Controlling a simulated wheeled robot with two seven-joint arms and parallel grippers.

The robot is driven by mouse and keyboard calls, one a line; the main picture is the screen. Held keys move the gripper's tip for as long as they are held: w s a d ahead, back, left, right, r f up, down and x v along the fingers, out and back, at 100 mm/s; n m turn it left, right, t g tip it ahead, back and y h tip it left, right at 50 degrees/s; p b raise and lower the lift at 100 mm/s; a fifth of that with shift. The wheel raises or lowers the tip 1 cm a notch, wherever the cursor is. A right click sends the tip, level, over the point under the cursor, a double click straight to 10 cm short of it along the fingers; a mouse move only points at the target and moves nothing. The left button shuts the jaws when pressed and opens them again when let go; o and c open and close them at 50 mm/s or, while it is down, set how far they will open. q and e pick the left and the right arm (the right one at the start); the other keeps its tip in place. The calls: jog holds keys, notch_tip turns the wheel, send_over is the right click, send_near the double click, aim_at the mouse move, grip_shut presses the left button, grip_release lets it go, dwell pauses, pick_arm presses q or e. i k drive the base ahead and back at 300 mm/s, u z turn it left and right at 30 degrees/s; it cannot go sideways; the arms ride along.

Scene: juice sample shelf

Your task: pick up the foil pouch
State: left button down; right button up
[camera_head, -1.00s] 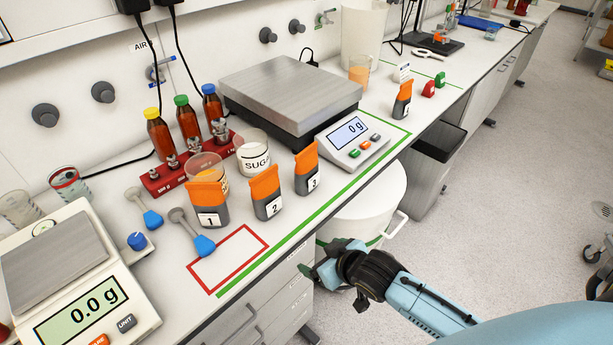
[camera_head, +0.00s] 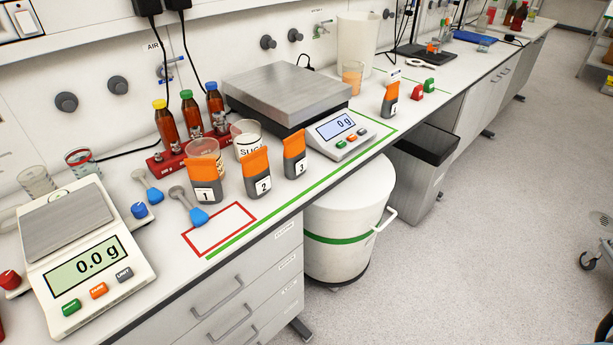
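No plain silver foil pouch stands out. Orange-topped grey pouch-like packs stand upright on the white bench: one labelled 1 (camera_head: 205,183), one labelled 2 (camera_head: 258,175) and one labelled 3 (camera_head: 295,157). A similar pack (camera_head: 390,99) stands farther back, right of the large scale. I cannot tell whether any of them is foil. Neither of my grippers is in view.
A red outlined rectangle (camera_head: 201,252) on the bench is empty. A small scale (camera_head: 88,262) stands at left, a large steel-topped scale (camera_head: 288,92) behind the packs. Bottles in a red rack (camera_head: 167,165) and scoops are nearby. A white drum (camera_head: 345,225) stands below the bench edge.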

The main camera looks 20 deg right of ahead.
aim_at(294, 158)
jog(key=z, duration=1.2)
jog(key=i, duration=0.65)
jog(key=u, duration=0.55)
